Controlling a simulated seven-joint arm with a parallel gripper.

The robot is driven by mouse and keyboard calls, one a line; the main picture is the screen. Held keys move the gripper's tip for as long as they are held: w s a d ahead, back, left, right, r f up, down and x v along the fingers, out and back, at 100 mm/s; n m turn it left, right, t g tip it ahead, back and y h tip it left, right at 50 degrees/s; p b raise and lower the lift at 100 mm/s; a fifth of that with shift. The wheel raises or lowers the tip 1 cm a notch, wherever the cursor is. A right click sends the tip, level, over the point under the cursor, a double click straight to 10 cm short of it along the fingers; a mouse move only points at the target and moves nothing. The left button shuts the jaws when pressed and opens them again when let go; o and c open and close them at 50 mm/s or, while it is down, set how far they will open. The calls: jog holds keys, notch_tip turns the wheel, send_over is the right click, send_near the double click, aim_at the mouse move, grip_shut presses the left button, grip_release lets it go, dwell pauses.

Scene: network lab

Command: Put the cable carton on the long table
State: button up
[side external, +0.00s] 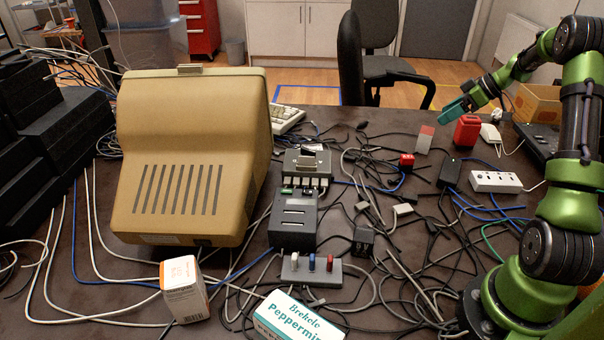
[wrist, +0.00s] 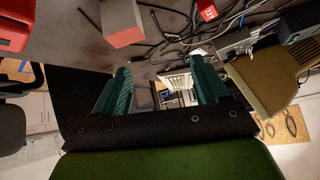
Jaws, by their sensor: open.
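The long table (side external: 345,116) has a dark brown top crowded with cables. A small white and orange carton (side external: 183,291) stands on it in front of the beige monitor. A brown cardboard box (side external: 539,103) sits at the far right, partly hidden by my arm. No readable label shows which is the cable carton. My gripper (side external: 455,108) is raised over the table's far right part, near a red container (side external: 467,131). In the wrist view my gripper (wrist: 162,86) has its teal fingers apart, with nothing held between them.
The large beige monitor (side external: 190,150) fills the left centre, with black boxes (side external: 60,135) further left. A Peppermint box (side external: 295,318) lies at the front edge. A grey and red block (side external: 424,139) and a white power strip (side external: 495,182) are near my arm. Loose cables cover the middle.

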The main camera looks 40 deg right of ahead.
jog(key=a+r+m+g, duration=0.15)
jog(key=a+r, duration=0.35)
jog(key=a, duration=0.7)
jog(key=a+r+m, duration=0.2)
jog(key=a+r, duration=0.4)
jog(key=a, duration=0.6)
jog(key=s+a+m+t+h, duration=0.1)
jog(key=s+a+m, duration=0.3)
jog(key=s+a, duration=0.8)
jog(key=a, duration=0.3)
jog(key=shift+s+a+h, duration=0.15)
jog(key=shift+s+h, duration=0.15)
jog(key=shift+s, duration=0.05)
